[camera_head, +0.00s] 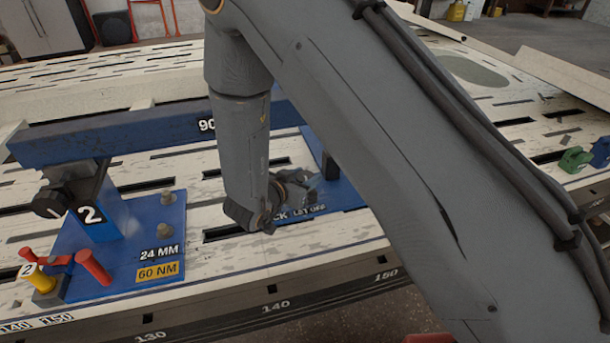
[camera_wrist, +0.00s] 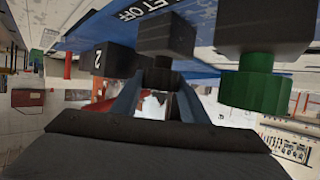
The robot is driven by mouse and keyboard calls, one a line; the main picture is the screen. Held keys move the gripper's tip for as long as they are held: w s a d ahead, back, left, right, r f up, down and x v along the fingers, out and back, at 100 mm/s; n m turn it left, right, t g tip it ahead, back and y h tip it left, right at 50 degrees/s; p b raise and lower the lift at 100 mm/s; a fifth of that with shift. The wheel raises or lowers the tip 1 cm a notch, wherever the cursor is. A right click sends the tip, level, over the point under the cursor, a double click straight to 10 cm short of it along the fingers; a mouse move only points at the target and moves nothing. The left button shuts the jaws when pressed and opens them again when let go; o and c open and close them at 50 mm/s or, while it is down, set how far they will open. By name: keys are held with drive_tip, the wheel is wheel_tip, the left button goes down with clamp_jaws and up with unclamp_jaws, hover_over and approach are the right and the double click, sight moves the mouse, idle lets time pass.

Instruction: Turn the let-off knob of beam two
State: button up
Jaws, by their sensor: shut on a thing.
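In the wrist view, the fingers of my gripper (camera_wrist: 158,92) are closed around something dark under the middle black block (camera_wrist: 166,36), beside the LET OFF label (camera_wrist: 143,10). I take this to be the let-off knob, mostly hidden by the fingers. A green knob (camera_wrist: 250,91) under another black block stands apart to the right. In the head view, my gripper (camera_head: 262,217) is low at the blue plate by the LET OFF label (camera_head: 309,209). My arm hides the knobs there.
The blue beam (camera_head: 110,138) runs above at left. The post marked 2 (camera_head: 92,216) stands on a blue base (camera_head: 140,240) with bolts. Red (camera_head: 94,267) and yellow (camera_head: 38,280) handles stand at the front left. Green clamps (camera_head: 575,160) lie far right on the slotted bench.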

drive_tip(key=o, duration=1.1)
drive_tip(key=shift+c, duration=0.2)
drive_tip(key=p+v, duration=0.2)
drive_tip(key=v, duration=0.6)
drive_tip(key=shift+w+f, duration=0.1)
